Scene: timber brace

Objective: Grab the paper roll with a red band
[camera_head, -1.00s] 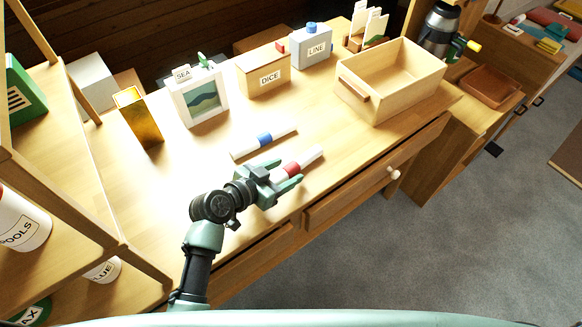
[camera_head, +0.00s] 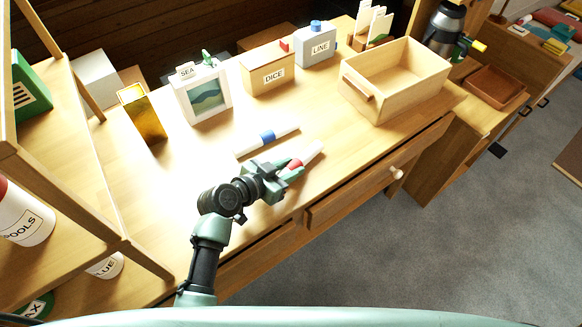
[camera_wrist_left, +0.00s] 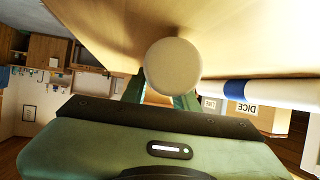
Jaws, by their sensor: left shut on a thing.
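The paper roll with a red band (camera_head: 309,155) is white and lies on the desk near its front edge. My left gripper (camera_head: 287,168) is shut on this roll around its red band; the fingers hide part of the band. In the left wrist view the roll's round white end (camera_wrist_left: 173,66) sits between the two green fingers (camera_wrist_left: 160,95). A second white roll with a blue band (camera_head: 267,137) lies just behind it, apart from the gripper; it also shows in the left wrist view (camera_wrist_left: 238,92). My right gripper is not in view.
An open wooden box (camera_head: 428,86) stands at the back right of the desk. A DICE box (camera_head: 268,75), a LINE box (camera_head: 316,47), a SEA picture frame (camera_head: 204,95) and a gold box (camera_head: 142,113) stand along the back. A shelf (camera_head: 75,200) is at left.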

